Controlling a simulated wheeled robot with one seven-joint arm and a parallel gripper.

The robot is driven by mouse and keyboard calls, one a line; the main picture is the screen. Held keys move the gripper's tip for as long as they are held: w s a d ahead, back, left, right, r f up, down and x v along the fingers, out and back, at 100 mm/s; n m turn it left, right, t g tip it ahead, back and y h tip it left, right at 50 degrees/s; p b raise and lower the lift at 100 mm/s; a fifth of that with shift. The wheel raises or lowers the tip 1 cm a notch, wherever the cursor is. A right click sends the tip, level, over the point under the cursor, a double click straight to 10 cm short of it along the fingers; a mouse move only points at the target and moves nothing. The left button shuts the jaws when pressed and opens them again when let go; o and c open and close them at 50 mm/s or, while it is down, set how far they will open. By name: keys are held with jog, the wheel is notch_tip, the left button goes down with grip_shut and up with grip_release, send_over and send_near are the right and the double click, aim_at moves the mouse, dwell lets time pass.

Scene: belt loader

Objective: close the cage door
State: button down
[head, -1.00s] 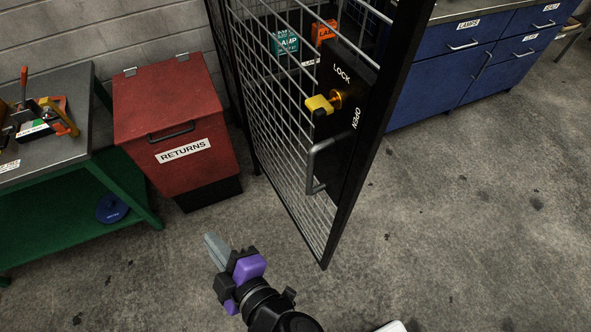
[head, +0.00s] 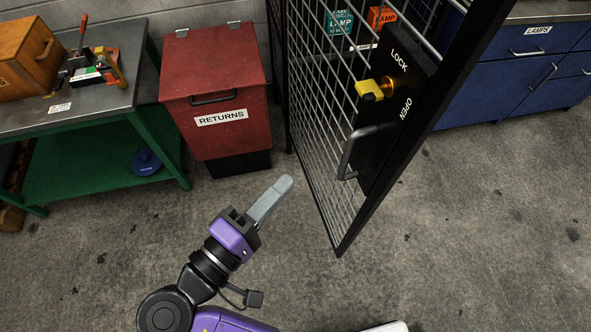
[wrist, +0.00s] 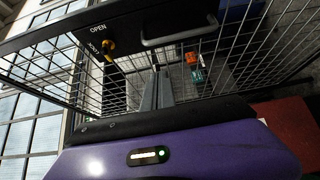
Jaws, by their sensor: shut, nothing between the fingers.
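The cage door (head: 345,243) is a black-framed wire mesh panel that stands swung open toward me in the head view. It carries a black lock plate (head: 402,108) marked LOCK and OPEN, a yellow knob (head: 371,90) and a grey bar handle (head: 347,158). In the wrist view the handle (wrist: 180,40) and the knob (wrist: 108,46) show beyond the fingers. My gripper (head: 284,186) is shut and empty, left of the door and apart from it, with its fingers pointing up and right. The fingers also show in the wrist view (wrist: 156,85).
A red RETURNS bin (head: 215,90) stands left of the cage. A green workbench (head: 98,105) with a wooden box (head: 30,62) is farther left. Blue LAMPS cabinets (head: 530,75) stand behind at right. Orange and teal boxes (head: 381,17) sit inside the cage. The floor right of the door is clear.

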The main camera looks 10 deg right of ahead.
jog(key=s+d+p+x, duration=0.1)
jog(key=s+p+x, duration=0.1)
jog(key=x, duration=0.9)
jog(key=shift+d+p, duration=0.6)
jog(key=shift+p, duration=0.15)
jog(key=shift+w+d+f, duration=0.1)
jog(key=shift+w, duration=0.05)
